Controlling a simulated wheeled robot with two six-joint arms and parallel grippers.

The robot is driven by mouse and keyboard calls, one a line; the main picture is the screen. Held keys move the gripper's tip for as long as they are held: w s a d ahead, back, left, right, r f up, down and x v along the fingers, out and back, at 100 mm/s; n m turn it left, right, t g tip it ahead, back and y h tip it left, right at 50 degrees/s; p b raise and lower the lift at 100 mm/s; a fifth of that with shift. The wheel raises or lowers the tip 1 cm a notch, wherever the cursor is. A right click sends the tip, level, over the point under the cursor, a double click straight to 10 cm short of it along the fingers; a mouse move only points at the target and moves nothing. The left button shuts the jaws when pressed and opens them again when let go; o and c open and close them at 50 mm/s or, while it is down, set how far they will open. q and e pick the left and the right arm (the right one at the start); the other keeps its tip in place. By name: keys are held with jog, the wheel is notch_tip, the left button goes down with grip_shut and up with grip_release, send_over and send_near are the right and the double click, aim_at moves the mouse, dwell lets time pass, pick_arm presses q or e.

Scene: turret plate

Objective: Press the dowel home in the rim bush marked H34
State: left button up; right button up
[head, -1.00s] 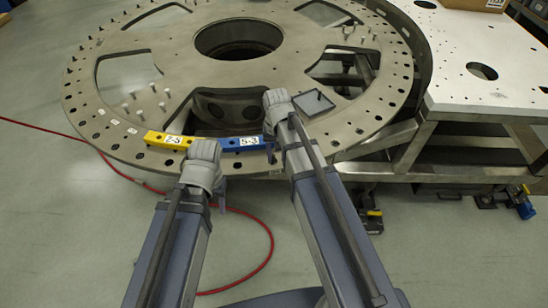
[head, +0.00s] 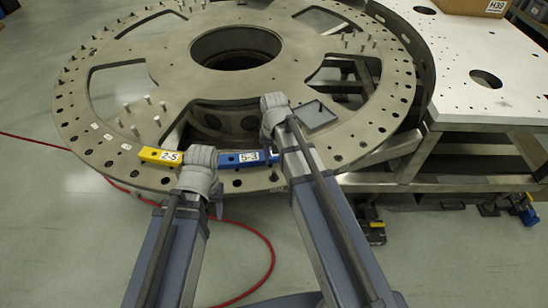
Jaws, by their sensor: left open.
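The large grey round turret plate (head: 300,80) fills the upper middle, with a ring of holes and bushes (head: 86,152) along its rim. I cannot read an H34 mark on it. Several pale dowels (head: 133,120) stand on its left side and more stand at the back right. My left gripper (head: 200,165) is open at the near rim, between the yellow and blue bars. My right gripper (head: 273,112) is over the near part of the plate, beside the small tray. Its fingertips are hidden by its own wrist. I cannot see a dowel in either gripper.
A yellow bar marked 2-5 (head: 162,156) and a blue bar marked 5-3 (head: 236,160) lie along the near rim. A small grey tray (head: 330,121) holds a dark piece. A pale bench (head: 450,100) stands right, with a box marked H39 (head: 465,5). A red hose (head: 271,250) lies on the floor.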

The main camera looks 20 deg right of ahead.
aim_at(274, 172)
jog(key=shift+f+b, duration=2.7)
jog(key=shift+f, duration=0.4)
jog(key=shift+c, duration=0.2)
grip_shut()
